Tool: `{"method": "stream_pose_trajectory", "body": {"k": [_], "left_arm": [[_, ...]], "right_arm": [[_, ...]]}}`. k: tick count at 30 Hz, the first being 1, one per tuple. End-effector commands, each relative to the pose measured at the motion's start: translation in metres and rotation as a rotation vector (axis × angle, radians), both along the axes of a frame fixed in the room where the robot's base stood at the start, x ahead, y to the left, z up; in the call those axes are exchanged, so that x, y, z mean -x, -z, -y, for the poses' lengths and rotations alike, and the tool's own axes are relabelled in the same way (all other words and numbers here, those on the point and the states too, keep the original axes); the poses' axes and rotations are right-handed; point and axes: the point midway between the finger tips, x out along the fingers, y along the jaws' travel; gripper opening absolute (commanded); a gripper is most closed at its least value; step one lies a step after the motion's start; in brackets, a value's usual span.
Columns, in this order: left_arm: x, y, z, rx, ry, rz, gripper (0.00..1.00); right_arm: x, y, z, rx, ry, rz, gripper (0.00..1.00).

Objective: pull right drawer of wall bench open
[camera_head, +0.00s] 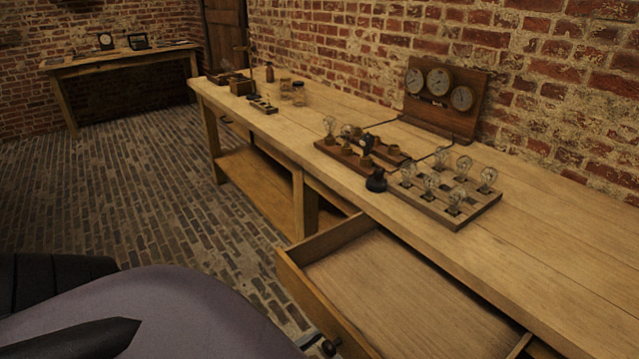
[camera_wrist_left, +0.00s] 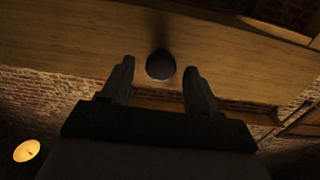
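The wall bench (camera_head: 560,235) is a long wooden bench along the brick wall. Its right drawer (camera_head: 325,240) stands pulled well out, and its bare wooden inside looks empty. A dark round knob (camera_head: 328,347) is on the drawer front at the bottom edge of the head view. In the left wrist view a dark round knob (camera_wrist_left: 160,64) shows against a wooden front. My left gripper (camera_wrist_left: 159,76) has its two fingers apart, one on each side of the knob, with visible gaps. The left fingertips are not clear in the head view. My right gripper is out of view.
On the bench top are a board with several bulbs (camera_head: 452,197), a three-dial panel (camera_head: 440,92) and glass jars (camera_head: 298,92). A lower shelf (camera_head: 255,180) lies under the bench. The brick floor (camera_head: 140,195) to the left is clear. A side table (camera_head: 125,57) stands far back.

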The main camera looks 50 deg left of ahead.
Motion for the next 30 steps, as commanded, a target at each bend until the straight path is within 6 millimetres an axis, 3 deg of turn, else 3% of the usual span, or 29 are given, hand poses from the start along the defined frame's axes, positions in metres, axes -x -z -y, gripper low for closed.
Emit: {"method": "stream_pose_trajectory", "body": {"k": [8, 21, 30], "left_arm": [[0.002, 0.000, 0.000, 0.000, 0.000, -0.001, 0.60], [0.060, 0.001, -0.005, 0.000, -0.001, -0.003, 0.60], [0.071, 0.000, -0.006, -0.001, 0.000, 0.001, 0.60]], "right_arm": [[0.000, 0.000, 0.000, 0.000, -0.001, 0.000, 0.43], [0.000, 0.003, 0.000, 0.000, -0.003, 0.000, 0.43], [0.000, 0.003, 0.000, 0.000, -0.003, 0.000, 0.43]]}}
